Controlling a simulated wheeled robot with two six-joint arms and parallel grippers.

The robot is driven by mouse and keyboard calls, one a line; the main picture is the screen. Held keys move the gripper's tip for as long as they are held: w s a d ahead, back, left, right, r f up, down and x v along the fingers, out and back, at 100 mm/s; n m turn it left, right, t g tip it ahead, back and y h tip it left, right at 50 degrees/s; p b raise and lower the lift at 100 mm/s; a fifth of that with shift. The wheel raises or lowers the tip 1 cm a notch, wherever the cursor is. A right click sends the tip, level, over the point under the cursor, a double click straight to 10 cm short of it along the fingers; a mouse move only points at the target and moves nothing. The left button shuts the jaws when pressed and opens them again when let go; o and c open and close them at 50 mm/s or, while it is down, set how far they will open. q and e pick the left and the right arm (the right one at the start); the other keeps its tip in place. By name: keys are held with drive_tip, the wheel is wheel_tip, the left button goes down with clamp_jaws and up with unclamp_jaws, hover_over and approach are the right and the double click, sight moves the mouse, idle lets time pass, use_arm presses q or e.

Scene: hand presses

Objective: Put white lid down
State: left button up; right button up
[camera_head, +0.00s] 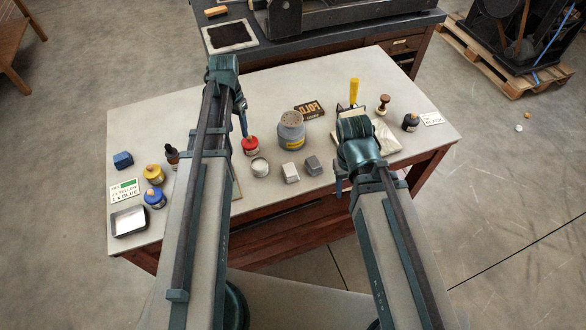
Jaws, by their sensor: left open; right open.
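A small round pot with a pale, whitish top (259,167) stands near the table's front edge. I cannot tell whether that top is the white lid or the pot's contents. My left gripper (243,124) is open and points down just behind the pot, close above a red-topped pot (250,146). I cannot tell whether it touches the red one. My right gripper (341,183) is open near the front edge, right of two small grey blocks; its fingers are partly hidden by its own wrist. I see no white lid in either gripper.
A grey canister (291,130) and a dark lettered block (309,110) stand mid-table. Yellow (154,174) and blue (155,198) pots and a metal tray (130,221) are at left.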

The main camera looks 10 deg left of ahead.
use_arm(q)
drive_tip(key=s+d, duration=0.7)
drive_tip(key=d, duration=0.5)
drive_tip(key=s+d+y, duration=0.1)
drive_tip(key=s+d, duration=0.7)
drive_tip(key=d, duration=0.3)
drive_tip(key=shift+s+d+m, duration=0.15)
drive_tip(key=shift+d+m, duration=0.25)
drive_tip(key=shift+a+r, duration=0.1)
